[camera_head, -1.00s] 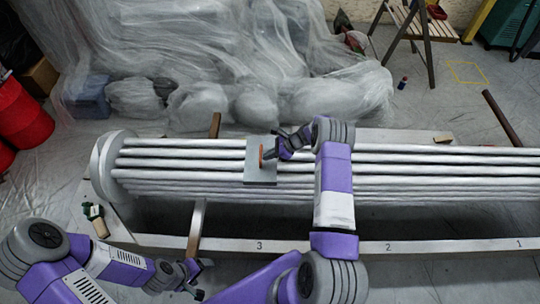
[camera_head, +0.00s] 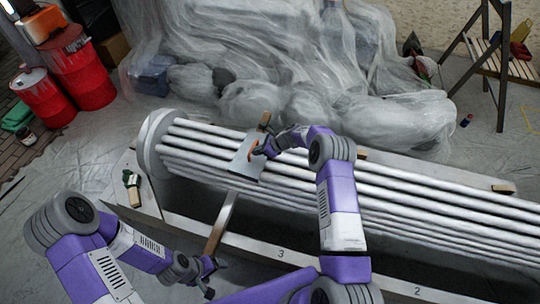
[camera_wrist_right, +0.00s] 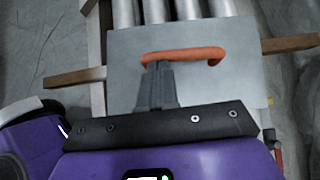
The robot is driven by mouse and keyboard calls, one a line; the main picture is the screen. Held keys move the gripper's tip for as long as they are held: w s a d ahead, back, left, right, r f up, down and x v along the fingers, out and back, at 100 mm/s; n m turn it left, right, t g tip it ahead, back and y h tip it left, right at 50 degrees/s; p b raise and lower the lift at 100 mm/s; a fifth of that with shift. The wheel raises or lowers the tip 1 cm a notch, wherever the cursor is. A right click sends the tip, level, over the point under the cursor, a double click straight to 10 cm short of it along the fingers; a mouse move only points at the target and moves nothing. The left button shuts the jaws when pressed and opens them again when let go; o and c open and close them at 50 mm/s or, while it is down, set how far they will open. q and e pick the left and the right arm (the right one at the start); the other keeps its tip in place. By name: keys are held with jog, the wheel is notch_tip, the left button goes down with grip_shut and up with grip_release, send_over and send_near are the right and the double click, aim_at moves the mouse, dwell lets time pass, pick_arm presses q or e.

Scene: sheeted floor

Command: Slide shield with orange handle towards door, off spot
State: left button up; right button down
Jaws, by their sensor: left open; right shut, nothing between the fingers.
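The shield (camera_head: 241,166) is a flat grey plate lying on top of the bundle of pale tubes (camera_head: 400,200), near their left end. Its orange handle (camera_head: 255,146) stands up near its right side, and in the right wrist view the orange handle (camera_wrist_right: 185,54) runs across the plate (camera_wrist_right: 235,80). My right gripper (camera_head: 263,149) is shut and empty, with its fingertips (camera_wrist_right: 158,68) right at the handle; whether they touch it is unclear. The spot and door cannot be made out.
A round end disc (camera_head: 153,145) closes the tubes' left end. A small green-and-tan item (camera_head: 132,188) lies on the frame. Plastic-sheeted heaps (camera_head: 290,105) lie behind; red drums (camera_head: 80,72) stand back left.

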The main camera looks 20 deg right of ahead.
dwell(0.3)
jog(key=s+d, duration=0.2)
jog(key=d, duration=0.1)
jog(key=shift+s+d, duration=0.2)
jog(key=p+v, duration=0.4)
jog(key=v, duration=0.5)
jog(key=s+a+f+n+g+h+p, duration=0.1)
jog(key=s+a+f+n+g, duration=0.15)
jog(key=s+a+n, duration=0.4)
jog(key=s+a+f+n+g+h+p, duration=0.1)
jog(key=s+a+f+n+g+h, duration=0.2)
jog(key=s, duration=0.6)
jog(key=s+a+r+n+p, duration=0.1)
jog(key=s+a+n, duration=0.1)
jog(key=s+n, duration=0.2)
jog(key=s+a+n+p, duration=0.1)
jog(key=s+a+n, duration=0.2)
jog(key=s, duration=0.4)
jog(key=s+a+r+n+y, duration=0.1)
jog(key=s+a+n, duration=0.1)
jog(key=s+n, duration=0.4)
jog(key=shift+s+a+r+t+p, duration=0.25)
jog(key=shift+a+r+t+p, duration=0.05)
jog(key=shift+t+p, duration=0.15)
